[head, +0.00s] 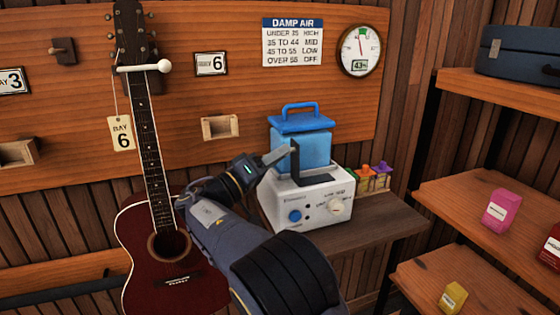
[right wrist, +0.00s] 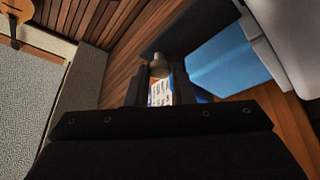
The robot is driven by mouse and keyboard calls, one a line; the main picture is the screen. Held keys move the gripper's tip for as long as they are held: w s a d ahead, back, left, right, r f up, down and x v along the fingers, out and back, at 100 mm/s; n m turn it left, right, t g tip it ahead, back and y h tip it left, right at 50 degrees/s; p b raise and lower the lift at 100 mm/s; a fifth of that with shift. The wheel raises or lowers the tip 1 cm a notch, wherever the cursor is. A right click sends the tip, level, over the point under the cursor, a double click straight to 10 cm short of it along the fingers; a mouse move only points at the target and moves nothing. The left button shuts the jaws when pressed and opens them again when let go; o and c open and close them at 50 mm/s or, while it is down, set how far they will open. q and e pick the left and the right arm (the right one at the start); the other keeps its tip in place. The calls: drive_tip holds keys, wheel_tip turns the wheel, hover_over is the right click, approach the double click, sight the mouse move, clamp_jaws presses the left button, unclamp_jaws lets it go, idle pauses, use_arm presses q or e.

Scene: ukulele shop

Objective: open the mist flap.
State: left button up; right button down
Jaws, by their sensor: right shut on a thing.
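The humidifier has a white base (head: 318,207) and a blue water tank (head: 303,150) with a blue handle. My right gripper (head: 284,156) reaches in from the lower left and meets the humidifier there. In the right wrist view, its dark fingers (right wrist: 159,84) are closed around a small grey-beige knob-like part, which looks like the mist flap's tab (right wrist: 160,66). The blue tank also shows there (right wrist: 228,60). The gripper hides much of the flap, so its angle is unclear. My left gripper is out of view.
A dark red ukulele (head: 178,282) hangs just left of my right arm. Small coloured bottles (head: 374,178) stand behind the humidifier on the wooden counter (head: 385,232). Shelves (head: 485,200) with boxes are at right. A gauge (head: 360,50) and damp-air sign (head: 293,42) hang above.

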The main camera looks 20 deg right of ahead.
idle(0.4)
drive_tip(key=c, duration=1.2)
unclamp_jaws()
drive_tip(key=shift+c, duration=0.2)
drive_tip(key=v, duration=0.7)
drive_tip(key=shift+a+f+b, duration=0.2)
drive_tip(key=shift+a+b, duration=0.15)
drive_tip(key=shift+b, duration=0.1)
drive_tip(key=shift+s, duration=0.1)
